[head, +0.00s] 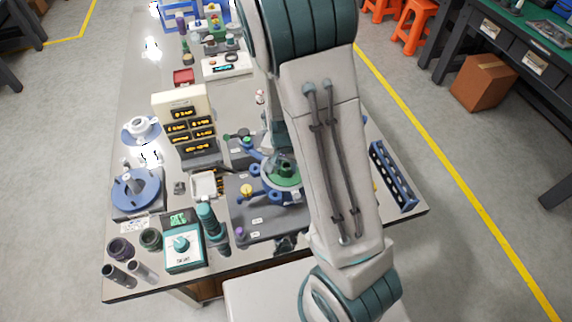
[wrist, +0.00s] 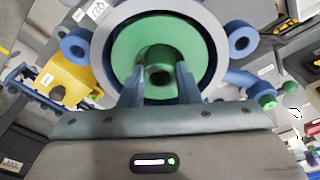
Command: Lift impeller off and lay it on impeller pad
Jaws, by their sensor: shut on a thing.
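The green impeller (wrist: 160,40), a round disc with a raised hub, shows large in the wrist view inside a pale grey ring with blue lugs. My gripper (wrist: 160,78) is shut on its hub, one finger on each side. In the head view the impeller (head: 285,176) sits over the blue pump housing (head: 262,193) on a grey fixture plate. Whether it touches the housing or is slightly clear cannot be told. My arm hides the housing's right side. I cannot tell which item is the impeller pad; a round blue piece (head: 135,188) lies at the left.
A display stack (head: 185,120) stands behind and left of the fixture. A teal instrument box (head: 184,247) and a teal bottle (head: 209,217) stand front left. A white cup on a blue saucer (head: 141,129) is at the left. A blue slotted rack (head: 392,176) lies near the right table edge.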

